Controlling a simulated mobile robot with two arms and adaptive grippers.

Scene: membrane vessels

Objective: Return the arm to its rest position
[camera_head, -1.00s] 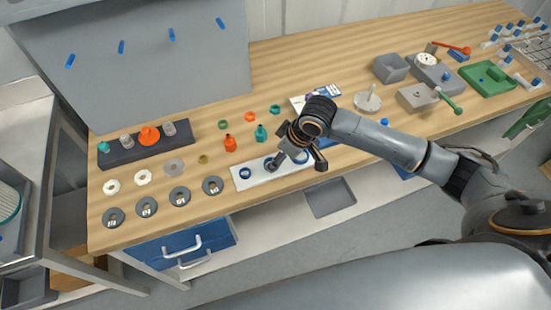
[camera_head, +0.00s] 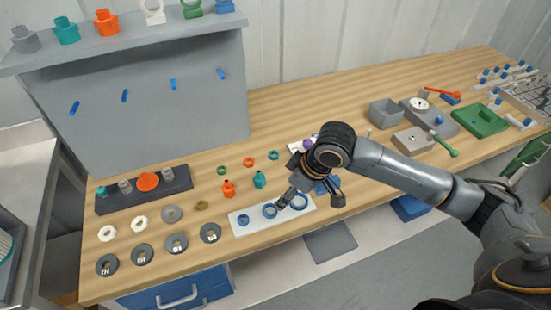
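My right arm comes in from the right. Its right gripper (camera_head: 311,201) is over the right part of a white plate (camera_head: 255,228) near the front edge of the workbench. The gripper's two dark fingers are spread apart and nothing shows between them. The plate carries blue rings, with one ring (camera_head: 244,220) at its left end. The gripper partly covers the plate's right side. My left gripper is not in view.
Grey discs (camera_head: 210,233), small orange and teal parts (camera_head: 260,180) and a dark block (camera_head: 115,203) with fittings lie to the left. A grey panel (camera_head: 150,110) with blue pegs stands behind. Grey box (camera_head: 385,113) and green tray (camera_head: 480,121) stand to the right.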

